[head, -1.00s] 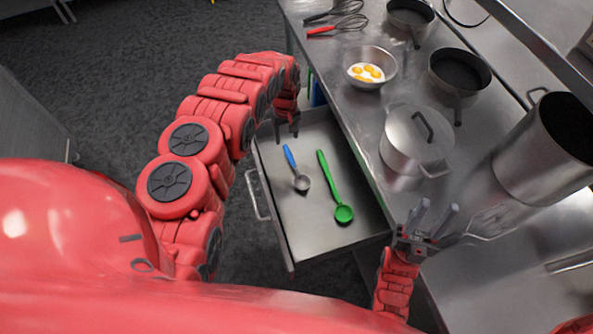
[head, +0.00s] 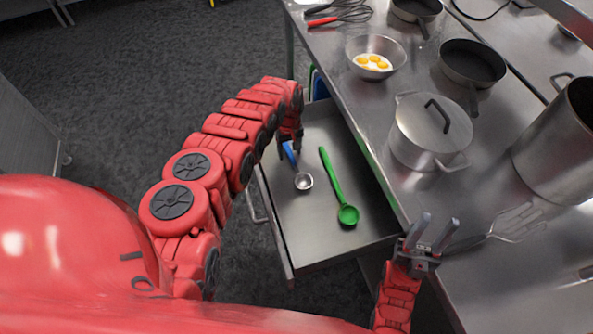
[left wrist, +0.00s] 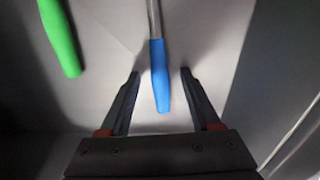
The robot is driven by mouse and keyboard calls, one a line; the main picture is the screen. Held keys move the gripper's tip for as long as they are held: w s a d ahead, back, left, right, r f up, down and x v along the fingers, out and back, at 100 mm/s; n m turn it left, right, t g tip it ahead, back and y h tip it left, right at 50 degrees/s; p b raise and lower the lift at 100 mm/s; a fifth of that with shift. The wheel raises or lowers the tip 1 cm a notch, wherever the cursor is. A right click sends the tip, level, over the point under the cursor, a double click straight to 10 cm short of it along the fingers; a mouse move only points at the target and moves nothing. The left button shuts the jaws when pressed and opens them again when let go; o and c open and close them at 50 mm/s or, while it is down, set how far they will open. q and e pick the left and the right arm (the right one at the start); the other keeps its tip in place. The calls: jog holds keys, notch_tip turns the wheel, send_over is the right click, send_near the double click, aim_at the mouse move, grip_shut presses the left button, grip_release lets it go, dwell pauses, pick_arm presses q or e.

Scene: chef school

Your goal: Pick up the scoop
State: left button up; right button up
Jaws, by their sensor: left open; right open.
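A scoop with a blue handle and a small metal bowl (head: 304,181) lies in the open drawer. In the left wrist view its blue handle (left wrist: 160,80) lies between the two fingers, with a gap on each side. My left gripper (head: 290,148) is open at the handle end and covers part of it in the head view. A green spoon-like utensil (head: 334,180) lies to the right of the scoop in the drawer; its handle end (left wrist: 62,40) shows at upper left in the left wrist view. My right gripper (head: 438,224) is open and empty over the counter edge.
The drawer (head: 310,240) is pulled out under the steel counter. On the counter stand a lidded pot (head: 425,135), a bowl of eggs (head: 390,50), pans (head: 470,65) and a tall pot (head: 548,155). A slotted spatula (head: 515,222) lies near my right gripper.

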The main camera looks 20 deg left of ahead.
pick_arm(q)
jog(key=shift+r, duration=0.1)
grip_shut()
dwell(0.4)
